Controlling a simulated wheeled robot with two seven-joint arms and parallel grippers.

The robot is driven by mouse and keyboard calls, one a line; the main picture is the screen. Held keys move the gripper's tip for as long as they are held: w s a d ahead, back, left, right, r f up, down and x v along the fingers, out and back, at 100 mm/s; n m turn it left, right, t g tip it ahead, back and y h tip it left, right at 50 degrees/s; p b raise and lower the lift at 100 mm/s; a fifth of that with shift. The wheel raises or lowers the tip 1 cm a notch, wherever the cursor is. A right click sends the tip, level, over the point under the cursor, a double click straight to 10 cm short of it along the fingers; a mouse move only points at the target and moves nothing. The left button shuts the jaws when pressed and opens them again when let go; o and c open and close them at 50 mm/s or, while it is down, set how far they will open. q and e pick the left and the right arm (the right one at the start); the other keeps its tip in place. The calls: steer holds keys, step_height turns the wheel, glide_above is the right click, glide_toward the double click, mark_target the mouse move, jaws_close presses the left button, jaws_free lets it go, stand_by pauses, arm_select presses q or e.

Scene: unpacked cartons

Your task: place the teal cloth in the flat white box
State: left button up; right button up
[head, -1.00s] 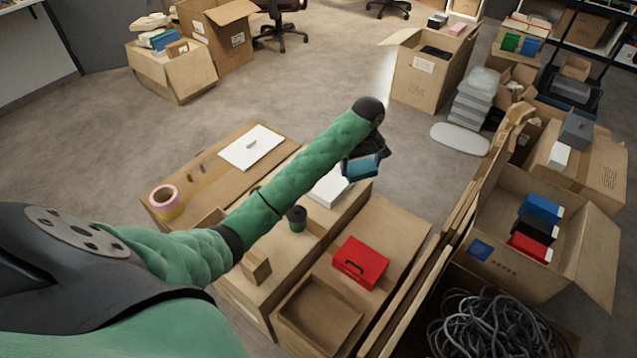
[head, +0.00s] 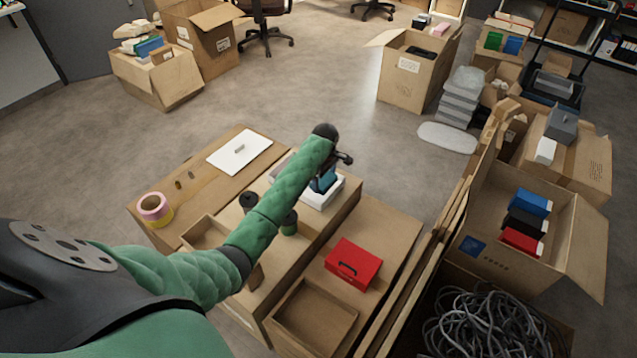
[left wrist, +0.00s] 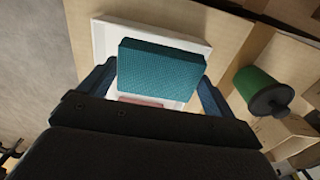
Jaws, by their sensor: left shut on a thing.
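The teal cloth (head: 322,181) is a folded, block-like piece. It also shows in the left wrist view (left wrist: 160,70), between the two fingers of my left gripper (left wrist: 155,88). My left gripper (head: 334,172) is shut on it. The flat white box (head: 326,197) lies on the cardboard surface under the cloth, partly hidden by my arm. Its white rim shows behind the cloth in the left wrist view (left wrist: 190,42). The cloth is over the box; I cannot tell whether it touches the bottom. A pinkish thing (left wrist: 145,101) shows below the cloth. My right gripper is not in view.
A green container with a dark lid (head: 289,222) stands beside my left arm. A red box (head: 353,265) sits to the right, near an empty cardboard tray (head: 315,315). A tape roll (head: 155,208) and a white sheet-like lid (head: 240,152) lie to the left.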

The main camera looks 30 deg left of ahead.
arm_select(q)
steer(key=w+a+f, duration=0.2)
steer(key=a, duration=0.1)
steer(key=shift+s+f, duration=0.1)
steer(key=shift+f, duration=1.95)
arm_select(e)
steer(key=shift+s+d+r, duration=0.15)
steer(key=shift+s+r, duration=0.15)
arm_select(q)
steer(key=shift+f, duration=0.1)
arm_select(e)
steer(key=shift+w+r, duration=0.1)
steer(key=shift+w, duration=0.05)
arm_select(q)
steer(key=o, duration=0.7)
steer(key=shift+f, duration=0.1)
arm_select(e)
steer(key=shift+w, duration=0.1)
